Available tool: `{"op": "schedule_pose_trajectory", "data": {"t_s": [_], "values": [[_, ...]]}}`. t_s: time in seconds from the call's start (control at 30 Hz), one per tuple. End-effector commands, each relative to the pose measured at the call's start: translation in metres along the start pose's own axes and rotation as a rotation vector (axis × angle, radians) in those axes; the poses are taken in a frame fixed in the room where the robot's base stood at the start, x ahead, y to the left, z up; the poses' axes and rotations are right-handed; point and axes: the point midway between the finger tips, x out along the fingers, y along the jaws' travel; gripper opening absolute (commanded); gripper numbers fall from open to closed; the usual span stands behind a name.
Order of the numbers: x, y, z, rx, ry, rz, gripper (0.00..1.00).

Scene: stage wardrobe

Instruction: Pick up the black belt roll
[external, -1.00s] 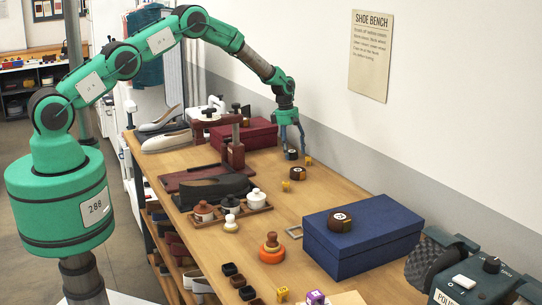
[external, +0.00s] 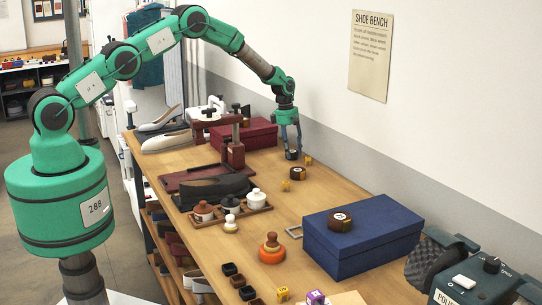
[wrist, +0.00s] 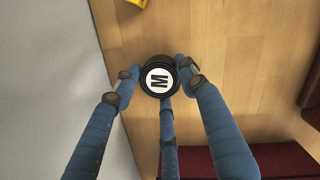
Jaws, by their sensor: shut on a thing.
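The black belt roll (wrist: 159,79) has a round white top marked "M" and sits between my fingers in the wrist view. In the external view the same dark roll (external: 292,155) is at bench level near the wall, partly hidden by the fingers. My gripper (external: 291,147) points straight down over it. In the wrist view my gripper (wrist: 159,84) has three blue fingers shut around the roll's side. I cannot see a clear gap between the roll and the bench.
A brown roll (external: 297,173) and small yellow blocks (external: 286,186) stand close in front. A burgundy box (external: 243,138) is just left, also at the wrist view's bottom (wrist: 285,160). The wall is close on the right. A blue box (external: 362,246) carries another roll (external: 340,222).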

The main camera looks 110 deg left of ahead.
Motion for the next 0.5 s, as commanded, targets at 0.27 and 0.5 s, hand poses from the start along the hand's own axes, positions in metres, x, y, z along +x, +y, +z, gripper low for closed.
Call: {"op": "schedule_pose_trajectory", "data": {"t_s": [0.27, 0.5], "values": [[-0.013, 0.000, 0.002, 0.000, -0.001, 0.001, 0.14], [-0.045, 0.001, 0.007, 0.001, -0.001, 0.003, 0.14]]}}
